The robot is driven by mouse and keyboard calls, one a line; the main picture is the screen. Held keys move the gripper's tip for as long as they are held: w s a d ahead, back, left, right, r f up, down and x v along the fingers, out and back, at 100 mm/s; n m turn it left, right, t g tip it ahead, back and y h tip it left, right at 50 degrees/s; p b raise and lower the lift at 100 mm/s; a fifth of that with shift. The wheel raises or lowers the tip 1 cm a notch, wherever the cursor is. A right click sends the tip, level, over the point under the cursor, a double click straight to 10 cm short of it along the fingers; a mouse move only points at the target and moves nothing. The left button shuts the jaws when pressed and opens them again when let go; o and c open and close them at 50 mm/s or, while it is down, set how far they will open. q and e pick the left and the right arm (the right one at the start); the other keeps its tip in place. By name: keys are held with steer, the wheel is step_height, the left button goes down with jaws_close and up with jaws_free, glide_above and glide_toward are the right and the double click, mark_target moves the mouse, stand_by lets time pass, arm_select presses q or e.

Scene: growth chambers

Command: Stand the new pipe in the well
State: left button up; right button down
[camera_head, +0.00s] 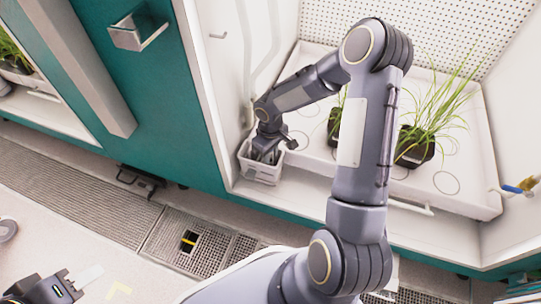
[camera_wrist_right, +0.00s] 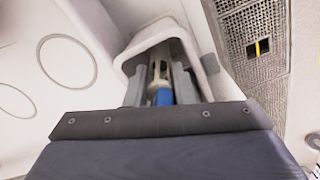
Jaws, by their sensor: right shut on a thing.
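The well (camera_head: 262,174) is a small white open-topped box at the front left corner of the chamber; its white wall (camera_wrist_right: 178,26) also shows in the right wrist view. My right gripper (camera_head: 266,153) points down into the well's mouth. In the right wrist view its two grey fingers (camera_wrist_right: 160,84) are shut on the pipe (camera_wrist_right: 161,68), which is pale with a blue band. The pipe is within the well's outline; its lower end is hidden, so I cannot tell whether it touches the bottom. My left gripper (camera_head: 42,290) is at the lower left, partly cut off.
A white tray (camera_head: 420,195) with round marks and potted grass (camera_head: 414,146) fills the chamber floor right of the well. A yellow and blue fitting (camera_head: 520,186) is on the right wall. The teal door (camera_head: 150,90) stands at left. Grating (camera_head: 187,240) lies below.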

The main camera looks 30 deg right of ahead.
steer(key=shift+f, duration=0.1)
steer(key=c, duration=1.5)
jaws_free()
